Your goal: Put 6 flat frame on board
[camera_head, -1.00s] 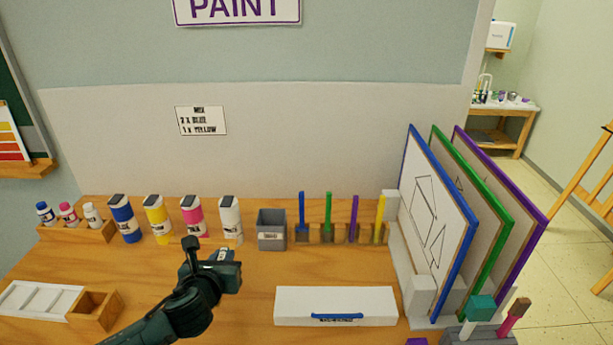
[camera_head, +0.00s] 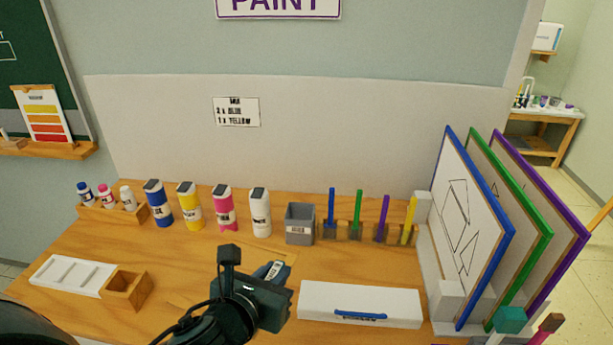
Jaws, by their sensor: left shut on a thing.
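My left gripper (camera_head: 274,272) is over the middle of the table, left of the white box. It is shut on a thin, wood-coloured flat piece (camera_head: 285,252), which blends with the tabletop and is mostly hidden by the gripper. A blue-edged frame (camera_head: 463,215) with a line drawing stands in a grey rack at the right. A green-edged frame (camera_head: 538,240) and a purple-edged frame (camera_head: 575,242) stand behind it. My right gripper is not in view.
A white box with a blue handle (camera_head: 360,299) lies at the front. Paint bottles (camera_head: 225,210), a grey bin (camera_head: 300,225) and coloured sticks in a wooden holder (camera_head: 370,232) line the back. A white palette (camera_head: 75,273) and wooden box (camera_head: 127,290) are left.

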